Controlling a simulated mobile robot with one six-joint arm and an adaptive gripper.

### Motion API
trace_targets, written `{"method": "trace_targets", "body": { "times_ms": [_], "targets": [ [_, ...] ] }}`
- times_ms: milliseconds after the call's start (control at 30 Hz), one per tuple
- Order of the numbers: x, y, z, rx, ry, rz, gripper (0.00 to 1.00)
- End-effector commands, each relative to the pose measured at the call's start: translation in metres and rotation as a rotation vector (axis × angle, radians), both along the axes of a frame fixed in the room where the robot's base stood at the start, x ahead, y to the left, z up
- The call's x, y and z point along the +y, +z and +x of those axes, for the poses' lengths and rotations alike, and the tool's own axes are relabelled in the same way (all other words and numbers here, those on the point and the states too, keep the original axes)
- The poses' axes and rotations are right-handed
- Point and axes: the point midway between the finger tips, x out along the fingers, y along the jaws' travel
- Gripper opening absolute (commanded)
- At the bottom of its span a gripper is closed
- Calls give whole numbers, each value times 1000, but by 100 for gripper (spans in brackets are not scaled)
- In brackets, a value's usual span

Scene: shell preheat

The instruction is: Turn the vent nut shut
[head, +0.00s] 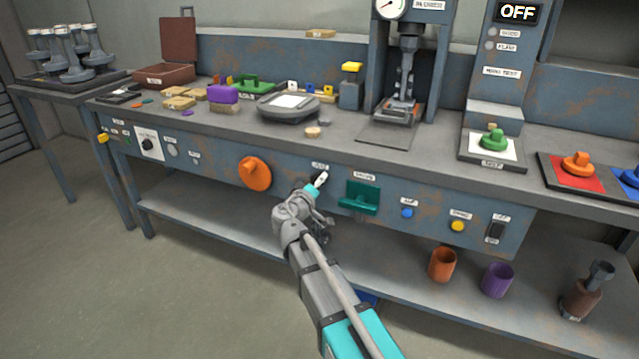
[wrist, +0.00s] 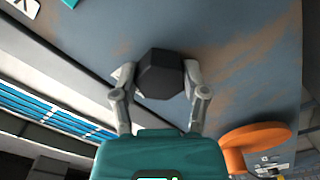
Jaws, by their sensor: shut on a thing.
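The vent nut (wrist: 161,73) is a dark, six-sided nut on the blue-grey front panel of the bench. In the wrist view my gripper (wrist: 158,77) has one finger on each side of it and is shut on it. In the head view my gripper (head: 318,184) is at the panel, just below a small white label (head: 320,166), between the orange knob and the green handle. There the nut is mostly hidden by the gripper. How far the nut is turned cannot be told.
The orange knob (head: 255,174) is left of my gripper, and the green handle (head: 358,198) sticks out close on the right. A blue button (head: 407,213) and a yellow button (head: 457,226) are further right. Cups stand on the lower shelf (head: 215,225). The floor in front is clear.

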Motion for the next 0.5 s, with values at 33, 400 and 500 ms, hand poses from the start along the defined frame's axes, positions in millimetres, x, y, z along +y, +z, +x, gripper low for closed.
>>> {"method": "trace_targets", "body": {
  "times_ms": [33,400,500],
  "targets": [
    [-1,0,-1,16,-1,-41,10],
    [-1,1,-1,136,0,-371,10],
    [-1,1,-1,168,0,-460,10]
  ]
}}
